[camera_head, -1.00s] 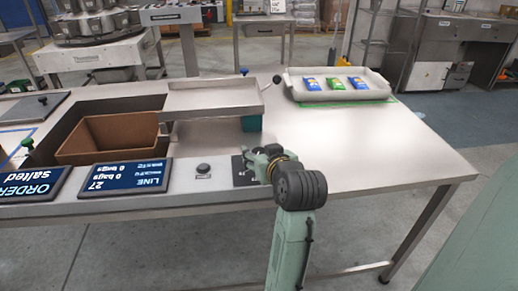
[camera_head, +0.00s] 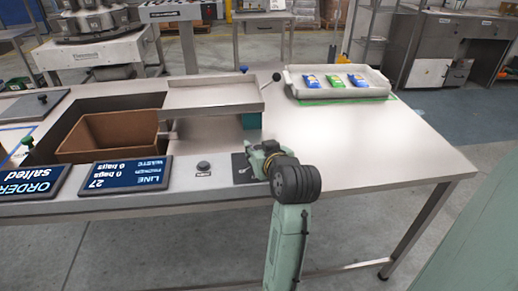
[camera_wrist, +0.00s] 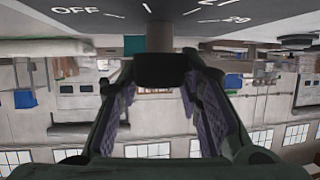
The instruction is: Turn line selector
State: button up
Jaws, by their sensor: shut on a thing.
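The line selector's dark dial plate (camera_head: 240,173) lies at the front of the steel table, right of a round black button (camera_head: 203,167). In the wrist view the plate (camera_wrist: 120,22) fills the top, with white markings reading OFF, 27 and 29. A black selector knob (camera_wrist: 163,68) stands out from the plate between the fingers. My gripper (camera_head: 254,158) is at the plate, shut on the knob; its fingers (camera_wrist: 160,82) flank the knob in the wrist view. The knob is hidden by my gripper in the head view.
Left are the LINE screen (camera_head: 125,174), reading 27, the ORDER screen (camera_head: 33,186) and a brown bin (camera_head: 110,135). A raised steel tray (camera_head: 212,95) stands behind the plate. A white tray (camera_head: 340,92) holds three bags at the back right. The table's right side is clear.

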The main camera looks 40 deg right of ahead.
jog(key=c, duration=0.3)
jog(key=shift+c, duration=0.2)
jog(key=shift+d+n+y, duration=0.1)
jog(key=shift+n+y, duration=0.2)
jog(key=shift+n, duration=0.1)
jog(key=n+t+y, duration=0.1)
jog(key=n+y, duration=0.1)
jog(key=y, duration=0.1)
jog(key=shift+r+n, duration=0.1)
jog(key=shift+n, duration=0.3)
jog(key=n+y, duration=0.4)
jog(key=y, duration=0.1)
jog(key=shift+n+g+y, duration=0.4)
jog(key=n+g+y, duration=0.1)
jog(key=n+y, duration=0.1)
jog(key=n+g+y+p, duration=0.1)
jog(key=n+y, duration=0.1)
jog(key=shift+d+r+g, duration=0.1)
jog(key=shift+g, duration=0.2)
jog(key=shift+n+g+y+p, duration=0.35)
jog(key=shift+n+g+y, duration=0.95)
jog(key=shift+n+g, duration=0.3)
jog(key=shift+n, duration=0.3)
jog(key=o, duration=1.2)
